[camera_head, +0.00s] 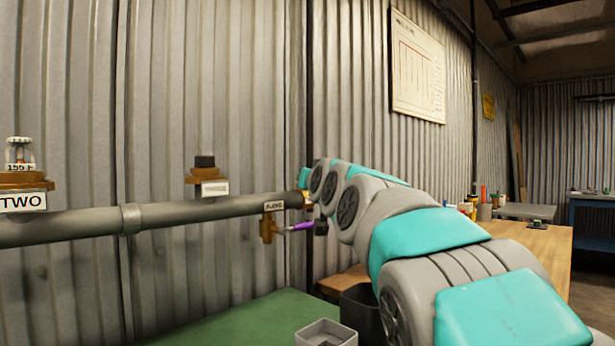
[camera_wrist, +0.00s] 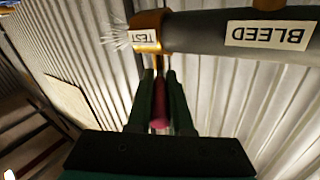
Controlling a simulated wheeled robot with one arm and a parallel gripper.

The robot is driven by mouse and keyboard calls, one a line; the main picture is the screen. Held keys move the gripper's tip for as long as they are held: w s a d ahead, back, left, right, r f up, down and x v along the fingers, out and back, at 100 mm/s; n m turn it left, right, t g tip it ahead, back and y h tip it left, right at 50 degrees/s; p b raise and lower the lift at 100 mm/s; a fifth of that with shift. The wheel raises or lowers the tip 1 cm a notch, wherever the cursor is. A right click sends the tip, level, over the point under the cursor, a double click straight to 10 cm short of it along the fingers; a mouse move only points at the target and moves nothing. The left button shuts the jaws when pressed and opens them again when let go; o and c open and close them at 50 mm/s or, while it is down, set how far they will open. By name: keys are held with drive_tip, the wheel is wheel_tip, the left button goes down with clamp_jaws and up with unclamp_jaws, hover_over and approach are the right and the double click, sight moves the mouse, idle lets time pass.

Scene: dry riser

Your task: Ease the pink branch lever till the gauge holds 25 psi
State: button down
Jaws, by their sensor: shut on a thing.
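The pink branch lever (camera_wrist: 160,105) runs between the two dark fingers of my gripper (camera_wrist: 160,76) in the wrist view. The gripper is shut on it, just below the brass pipe end with the TEST label (camera_wrist: 145,36). In the head view my arm hides the pink lever and most of the gripper. A purple lever (camera_head: 303,226) on a brass valve (camera_head: 268,229) hangs from the pipe just left of my arm's end. I see no gauge dial in either view, so the pressure cannot be read.
A grey pipe (camera_head: 170,216) runs along the corrugated wall. It carries brass fittings, one labelled TWO (camera_head: 22,201). The BLEED label (camera_wrist: 267,35) is beside TEST. White streaks (camera_wrist: 117,40) fan from the pipe end. A green surface (camera_head: 235,325) and open grey box (camera_head: 326,333) lie below.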

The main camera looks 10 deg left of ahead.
drive_tip(key=c, duration=0.8)
unclamp_jaws()
drive_tip(key=shift+c, duration=0.2)
drive_tip(key=shift+v, duration=0.75)
drive_tip(key=b+v, duration=0.1)
drive_tip(key=v, duration=0.5)
drive_tip(key=shift+b, duration=0.3)
drive_tip(key=shift+s, duration=0.2)
